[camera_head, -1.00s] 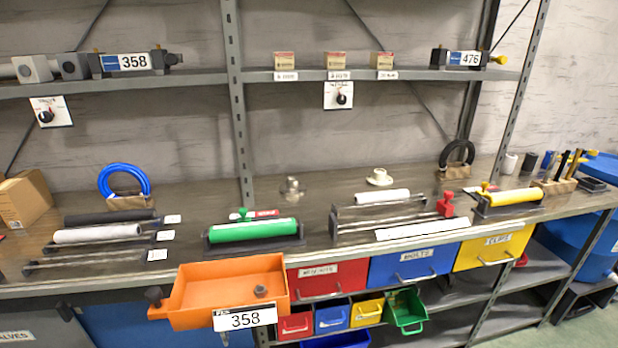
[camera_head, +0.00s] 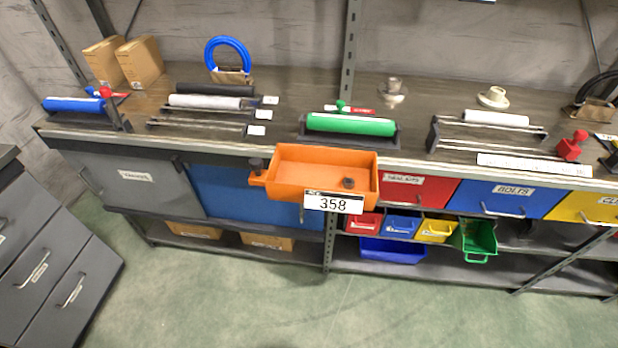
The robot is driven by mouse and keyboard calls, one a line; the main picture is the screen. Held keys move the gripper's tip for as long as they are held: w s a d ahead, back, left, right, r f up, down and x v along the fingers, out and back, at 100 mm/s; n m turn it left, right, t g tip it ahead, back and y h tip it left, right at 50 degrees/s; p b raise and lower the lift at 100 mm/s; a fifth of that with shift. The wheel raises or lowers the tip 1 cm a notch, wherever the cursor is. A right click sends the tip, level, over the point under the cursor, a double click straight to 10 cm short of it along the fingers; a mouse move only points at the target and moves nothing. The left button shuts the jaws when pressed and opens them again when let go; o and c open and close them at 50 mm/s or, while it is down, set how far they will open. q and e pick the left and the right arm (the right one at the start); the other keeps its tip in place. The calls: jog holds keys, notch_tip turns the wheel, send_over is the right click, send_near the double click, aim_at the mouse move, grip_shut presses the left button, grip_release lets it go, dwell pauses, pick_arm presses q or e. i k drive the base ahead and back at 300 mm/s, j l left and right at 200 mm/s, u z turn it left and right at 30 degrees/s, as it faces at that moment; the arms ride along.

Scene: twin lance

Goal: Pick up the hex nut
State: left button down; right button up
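A small dark hex nut (camera_head: 348,183) lies inside the orange tray (camera_head: 290,180), near its front right corner. The tray carries a white label reading 358 and juts out from the front edge of the workbench. A dark knob stands at the tray's left end. Neither of my grippers shows in the head view.
The workbench (camera_head: 275,87) holds a green roller (camera_head: 350,124), a blue roller (camera_head: 75,104), a white roller and racks. Red, blue and yellow drawers and small bins sit below its front edge. A grey drawer cabinet (camera_head: 50,265) stands at left. The green floor in front is clear.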

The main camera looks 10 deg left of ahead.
aim_at(348, 183)
jog(key=j+z, duration=0.4)
jog(key=i+j+z, duration=0.1)
jog(key=j+z, duration=0.75)
jog(key=k+j+z, duration=0.1)
jog(key=j+z, duration=0.15)
jog(key=z, duration=0.15)
